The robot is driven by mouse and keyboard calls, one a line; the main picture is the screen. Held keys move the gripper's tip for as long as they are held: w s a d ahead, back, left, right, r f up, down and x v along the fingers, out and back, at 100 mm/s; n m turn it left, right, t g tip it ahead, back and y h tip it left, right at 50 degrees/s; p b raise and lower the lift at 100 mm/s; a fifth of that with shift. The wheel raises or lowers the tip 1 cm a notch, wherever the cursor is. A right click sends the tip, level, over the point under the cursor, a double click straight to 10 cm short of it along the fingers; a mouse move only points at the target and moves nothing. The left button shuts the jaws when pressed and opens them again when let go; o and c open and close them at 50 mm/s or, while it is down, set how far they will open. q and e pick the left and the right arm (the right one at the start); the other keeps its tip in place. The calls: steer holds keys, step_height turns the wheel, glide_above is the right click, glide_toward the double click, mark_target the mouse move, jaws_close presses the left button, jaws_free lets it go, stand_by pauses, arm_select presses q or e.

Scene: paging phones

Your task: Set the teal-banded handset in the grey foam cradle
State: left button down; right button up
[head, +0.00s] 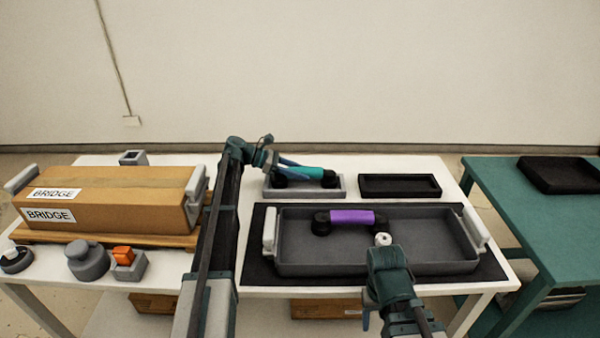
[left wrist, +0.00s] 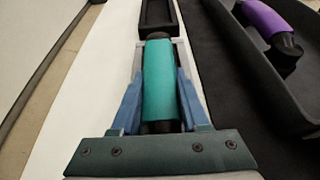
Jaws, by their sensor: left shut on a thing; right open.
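The teal-banded handset (head: 302,173) has black ends and lies lengthwise at the grey foam cradle (head: 318,194) on the white table. My left gripper (head: 296,166) is shut on its teal band. In the left wrist view, the blue fingers (left wrist: 158,100) flank the teal handset (left wrist: 157,75), and the cradle's pale rim shows around it. The handset looks within or just above the cradle; I cannot tell whether it rests on the bottom. My right gripper (head: 371,302) is open, mostly hidden by its own arm, near the front wall of the grey tray.
A purple-banded handset (head: 352,217) lies in the grey tray (head: 290,263), with a small white object (head: 383,239). An empty black cradle (head: 400,186) stands right of the grey one. A cardboard box marked BRIDGE (head: 120,195) fills the left side. A green table (head: 520,220) stands at right.

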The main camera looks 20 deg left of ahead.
arm_select(q)
steer(key=shift+f+b, duration=0.35)
steer(key=c, duration=0.7)
jaws_free()
steer(key=shift+p+v, duration=1.65)
steer(key=shift+v, duration=2.3)
steer(key=shift+p+v, duration=0.55)
steer(key=shift+v, duration=1.1)
steer(key=shift+r, duration=0.1)
